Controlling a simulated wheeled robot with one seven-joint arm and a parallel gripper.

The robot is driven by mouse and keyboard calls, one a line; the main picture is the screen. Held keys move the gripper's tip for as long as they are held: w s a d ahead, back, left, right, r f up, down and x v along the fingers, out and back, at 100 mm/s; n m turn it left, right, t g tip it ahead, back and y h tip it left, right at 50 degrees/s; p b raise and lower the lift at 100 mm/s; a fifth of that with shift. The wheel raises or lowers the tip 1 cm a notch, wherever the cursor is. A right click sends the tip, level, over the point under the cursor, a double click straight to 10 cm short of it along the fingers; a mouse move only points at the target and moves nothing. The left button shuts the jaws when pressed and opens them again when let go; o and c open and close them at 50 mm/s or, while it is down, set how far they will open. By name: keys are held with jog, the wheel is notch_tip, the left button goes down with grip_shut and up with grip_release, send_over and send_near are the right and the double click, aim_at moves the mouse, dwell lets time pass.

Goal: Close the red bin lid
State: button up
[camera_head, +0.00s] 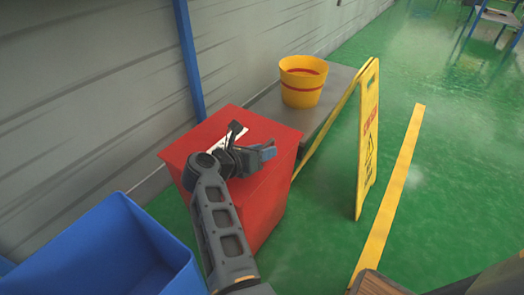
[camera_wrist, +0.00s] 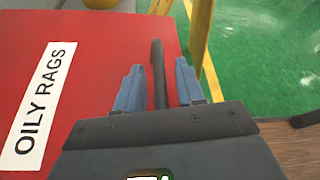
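The red bin (camera_head: 262,205) stands against the wall, in the middle of the head view. Its red lid (camera_head: 270,128) looks flat and level on top, with no gap that I can make out. A white label reading "OILY RAGS" (camera_wrist: 42,105) lies on the lid, partly hidden by my arm in the head view. My gripper (camera_head: 262,153) is over the lid; whether it touches is unclear. In the wrist view my gripper (camera_wrist: 159,66) has its two blue fingers apart. A dark bar (camera_wrist: 159,75) shows between them, with space on both sides; I cannot tell what it belongs to.
A blue bin (camera_head: 125,225) stands at the lower left. A grey platform (camera_head: 338,85) holds a yellow bucket (camera_head: 303,82) behind the red bin. A yellow warning sign (camera_head: 367,135) stands to the right.

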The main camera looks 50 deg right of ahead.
jog(key=shift+p+v, duration=1)
jog(key=shift+v, duration=2.9)
